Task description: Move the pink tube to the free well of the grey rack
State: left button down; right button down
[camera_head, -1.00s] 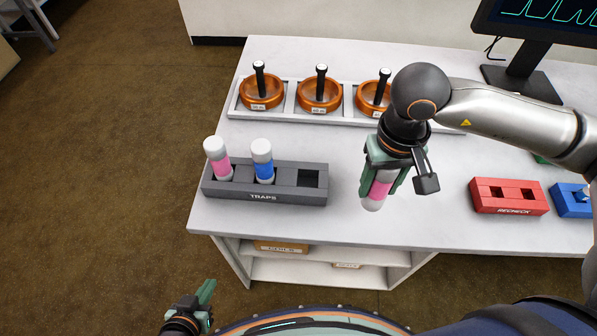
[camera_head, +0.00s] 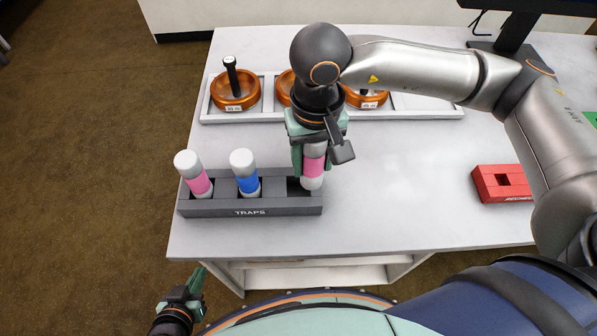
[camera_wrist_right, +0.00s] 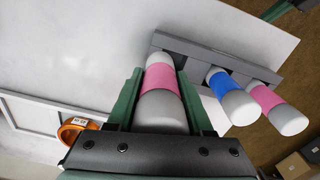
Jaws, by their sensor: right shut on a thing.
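The pink tube (camera_head: 313,166) is upright in my right gripper (camera_head: 311,165), which is shut on it. It hangs over or just beside the right end of the grey rack (camera_head: 285,206), at the right well. I cannot tell whether its lower end is inside the well. It also shows between the fingers in the right wrist view (camera_wrist_right: 161,85). Another pink-banded tube (camera_head: 195,176) stands in the rack's left well and a blue-banded tube (camera_head: 245,174) in the middle well. My left gripper (camera_head: 187,287) is low at the bottom left, off the table; its fingers are too small to judge.
A tray (camera_head: 430,109) with orange bowls and black pestles stands behind the rack; my right arm partly covers it. A red rack (camera_head: 490,190) is at the right. The white table (camera_head: 400,190) is clear between the racks.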

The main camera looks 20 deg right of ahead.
jog(key=shift+w+a+f, duration=0.3)
jog(key=shift+a+f, duration=0.15)
jog(key=shift+f, duration=0.15)
jog(key=shift+w+a+f, duration=0.25)
jog(key=shift+a+f, duration=0.15)
jog(key=shift+f, duration=0.15)
jog(key=shift+w+a+f, duration=0.1)
jog(key=shift+f, duration=0.85)
jog(key=shift+w+a+f, duration=0.1)
jog(key=shift+f, duration=0.8)
jog(key=shift+f, duration=0.2)
jog(key=shift+c, duration=1.5)
grip_release()
jog(key=shift+r, duration=0.1)
notch_tip(320, 180, up, 12)
jog(key=shift+r, duration=0.15)
